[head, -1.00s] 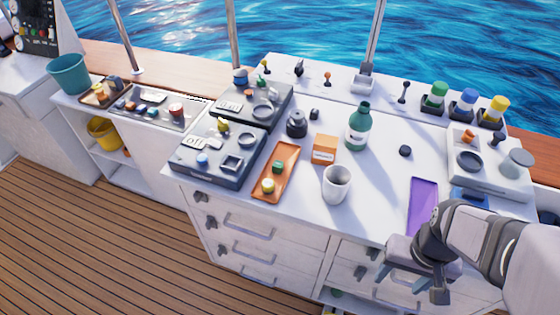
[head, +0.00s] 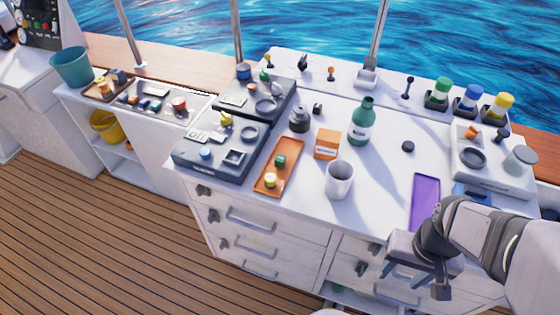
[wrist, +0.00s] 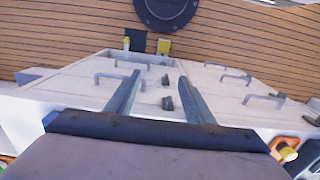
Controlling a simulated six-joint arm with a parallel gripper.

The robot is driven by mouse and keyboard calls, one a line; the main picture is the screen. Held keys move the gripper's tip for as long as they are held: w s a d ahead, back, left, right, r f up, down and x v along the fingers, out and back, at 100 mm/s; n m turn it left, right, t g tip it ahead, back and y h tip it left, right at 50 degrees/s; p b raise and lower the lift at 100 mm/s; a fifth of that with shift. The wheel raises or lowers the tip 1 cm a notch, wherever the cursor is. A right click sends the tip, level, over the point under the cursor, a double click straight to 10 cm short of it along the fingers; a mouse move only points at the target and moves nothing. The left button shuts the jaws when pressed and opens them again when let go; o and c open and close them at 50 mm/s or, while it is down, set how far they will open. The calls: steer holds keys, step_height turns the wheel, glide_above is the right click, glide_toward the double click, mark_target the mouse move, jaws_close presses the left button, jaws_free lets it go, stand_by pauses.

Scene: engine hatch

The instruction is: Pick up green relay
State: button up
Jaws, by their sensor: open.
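A small green block (head: 280,160), which looks like the green relay, sits on the orange tray (head: 265,187) on the white counter, behind a yellow round piece (head: 270,181). My gripper (head: 418,284) is open and empty in front of the counter's right part, well to the right of the tray and pointing down. In the wrist view my open gripper (wrist: 160,78) has its two fingers over the white drawer fronts, with nothing between them. The green block cannot be made out there.
A white cup (head: 338,180), an orange-brown box (head: 327,144) and a green bottle (head: 362,121) stand between the tray and my gripper. A grey device (head: 215,165) lies left of the tray. A purple tray (head: 425,200) lies near my gripper.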

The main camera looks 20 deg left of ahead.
steer(key=shift+c, duration=1.4)
